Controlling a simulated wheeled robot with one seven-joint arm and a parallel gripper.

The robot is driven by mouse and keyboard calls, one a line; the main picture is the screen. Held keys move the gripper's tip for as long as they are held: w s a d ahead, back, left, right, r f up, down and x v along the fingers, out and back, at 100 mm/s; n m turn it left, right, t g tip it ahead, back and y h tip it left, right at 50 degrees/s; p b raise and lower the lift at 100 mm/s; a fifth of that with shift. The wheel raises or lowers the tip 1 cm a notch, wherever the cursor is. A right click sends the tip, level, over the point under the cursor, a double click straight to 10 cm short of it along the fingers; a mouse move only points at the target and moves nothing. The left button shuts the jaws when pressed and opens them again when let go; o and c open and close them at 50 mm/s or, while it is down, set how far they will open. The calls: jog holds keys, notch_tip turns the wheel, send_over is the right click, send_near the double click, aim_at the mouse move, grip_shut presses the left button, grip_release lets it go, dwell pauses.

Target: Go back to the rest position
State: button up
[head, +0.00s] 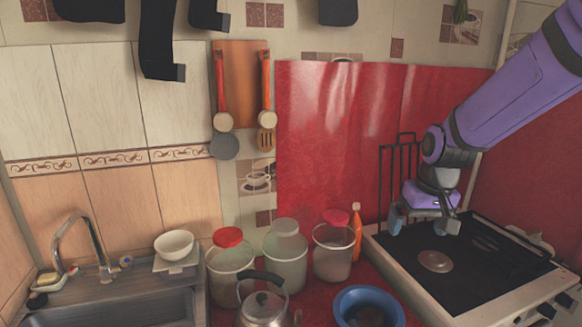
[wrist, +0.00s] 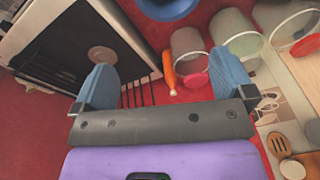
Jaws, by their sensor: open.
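My gripper (head: 421,222) is at the end of my purple arm, at the right in the head view, above the back left part of the stove. In the wrist view my gripper (wrist: 167,84) shows two blue finger pads set wide apart with nothing between them. An orange bottle (wrist: 169,72) shows beyond the fingers there, apart from them. In the head view this bottle (head: 357,232) stands just left of the stove.
The stove (head: 405,262) has a dark top and an upright black rack (head: 400,165) behind. Several lidded containers, such as a red-lidded one (head: 230,268), a kettle (head: 262,308) and a blue bowl (head: 347,293) crowd the counter. A sink (head: 150,310) is at left.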

jog(key=s+d+r+t, duration=0.1)
jog(key=s+d+r, duration=0.1)
jog(key=s+r, duration=0.4)
jog(key=s+d+r+t, duration=0.2)
jog(key=s+r, duration=0.4)
jog(key=s, duration=0.9)
jog(key=shift+s+r+h, duration=0.2)
jog(key=shift+s+h, duration=0.2)
jog(key=shift+d, duration=0.2)
